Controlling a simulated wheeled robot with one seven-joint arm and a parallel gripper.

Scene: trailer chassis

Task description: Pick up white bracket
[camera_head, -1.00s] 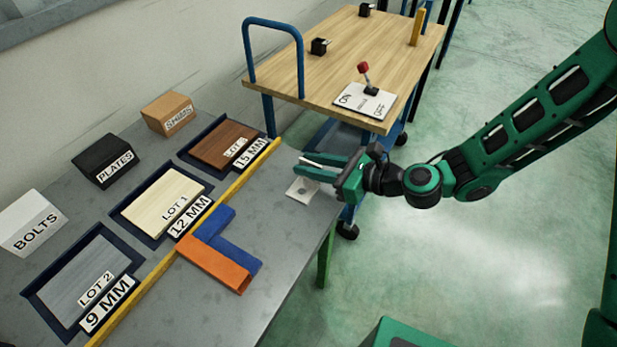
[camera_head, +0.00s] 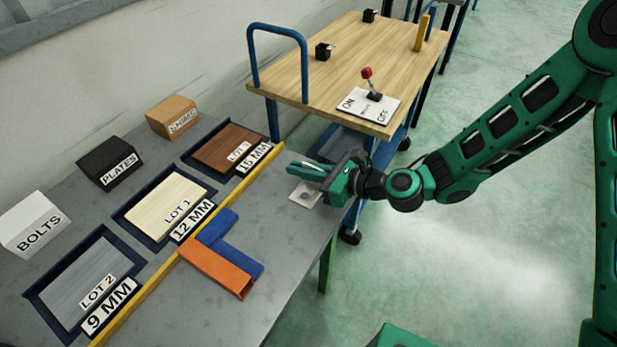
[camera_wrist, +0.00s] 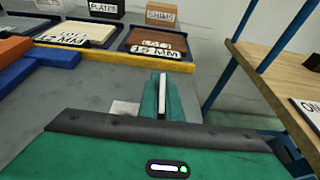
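The white bracket (camera_wrist: 162,95) shows in the wrist view as a narrow upright white strip between the two green fingers. A pale flat square (camera_head: 305,194) with a round mark lies on the grey table just beside the fingers. It also shows in the wrist view, left of the fingers; I cannot tell whether it is joined to the strip, as a finger hides the place between. My gripper (camera_head: 306,170) is low over the table's right edge, fingers pointing left, closed together on the strip. In the head view the fingers hide most of the strip.
On the grey table (camera_head: 285,225) lie a blue bar (camera_head: 225,235) and an orange bar (camera_head: 215,268). A yellow rail (camera_head: 150,280) borders trays marked 9, 12 and 15 MM. A wooden cart (camera_head: 330,80) with an ON/OFF lever (camera_head: 372,85) stands close behind my gripper.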

